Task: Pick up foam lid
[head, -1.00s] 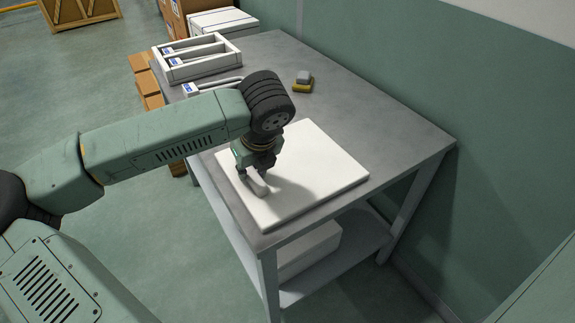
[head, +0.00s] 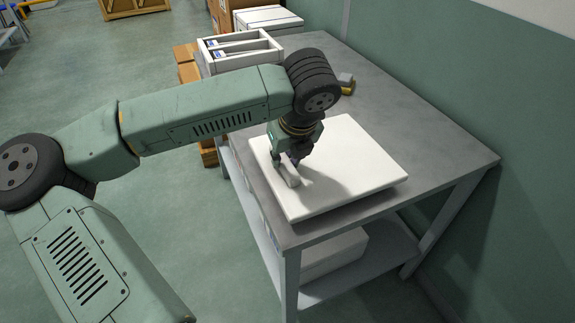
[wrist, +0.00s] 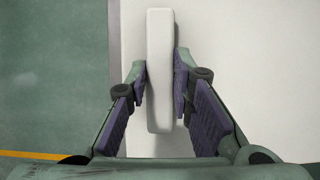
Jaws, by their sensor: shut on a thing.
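The foam lid (head: 350,170) is a flat white slab with a raised white bar-shaped handle (wrist: 160,75). It is above the near end of the grey table, with a shadow beneath its front and right edges, so it looks slightly raised. My gripper (head: 292,170) is over the lid's left part, shut on the handle. In the wrist view my gripper (wrist: 160,88) has its two purple-padded fingers against both sides of the handle. The lid's broad white surface also fills the right of the wrist view (wrist: 270,70).
The grey table (head: 425,130) has clear room to the right of the lid. A white divided tray (head: 240,62) stands at its far left. A small grey and yellow block (head: 346,82) is partly hidden by my arm. A white box (head: 330,255) is on the lower shelf. A green wall runs along the right.

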